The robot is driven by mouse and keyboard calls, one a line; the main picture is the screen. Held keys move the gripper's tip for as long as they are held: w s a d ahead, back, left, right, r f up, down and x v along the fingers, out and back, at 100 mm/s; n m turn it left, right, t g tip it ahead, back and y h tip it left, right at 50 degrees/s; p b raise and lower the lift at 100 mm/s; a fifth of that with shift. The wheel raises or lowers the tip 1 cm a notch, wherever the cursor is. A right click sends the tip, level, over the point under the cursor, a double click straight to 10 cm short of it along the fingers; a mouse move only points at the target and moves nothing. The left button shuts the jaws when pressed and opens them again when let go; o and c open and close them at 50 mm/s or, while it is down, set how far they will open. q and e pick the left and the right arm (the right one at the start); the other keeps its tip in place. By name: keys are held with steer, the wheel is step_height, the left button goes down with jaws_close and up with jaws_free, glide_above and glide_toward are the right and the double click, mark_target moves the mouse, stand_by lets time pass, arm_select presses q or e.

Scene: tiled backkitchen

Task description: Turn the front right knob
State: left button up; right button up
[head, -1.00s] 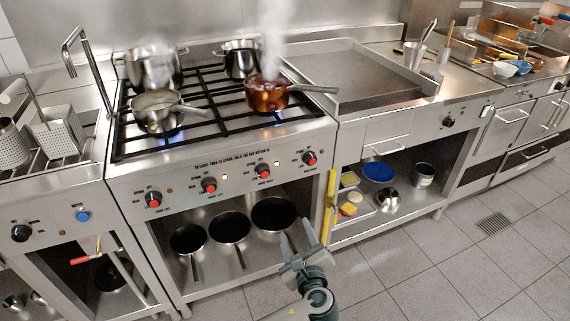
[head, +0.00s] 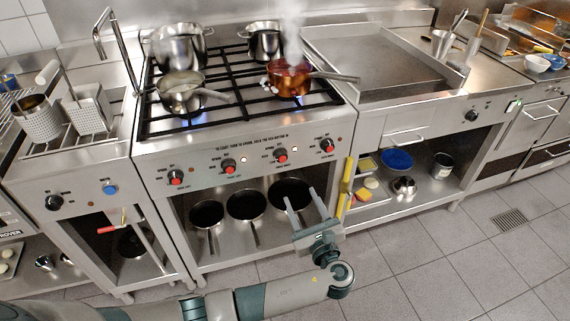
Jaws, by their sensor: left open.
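The stove front (head: 205,155) carries a row of red-and-black knobs: a far left knob (head: 176,177), a middle-left knob (head: 229,166), a middle-right knob (head: 281,155) and a far right knob (head: 327,145). Their small labels are too blurred to read, so I cannot tell which is marked front right. My left gripper (head: 301,194) is open and empty, fingers pointing up, below the two right knobs and before the stove's lower shelf. It looks apart from the knobs. My right gripper is out of view.
A steaming copper saucepan (head: 288,84) stands on the right burners, its handle reaching right. A steel pan (head: 180,97) stands front left; two pots are behind. Blue flames show under the front pans. The tiled floor (head: 430,255) is clear.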

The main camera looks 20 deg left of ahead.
mark_target(283, 160)
arm_select(q)
steer(key=p+x, duration=0.1)
steer(key=x, duration=1.5)
steer(key=c, duration=1)
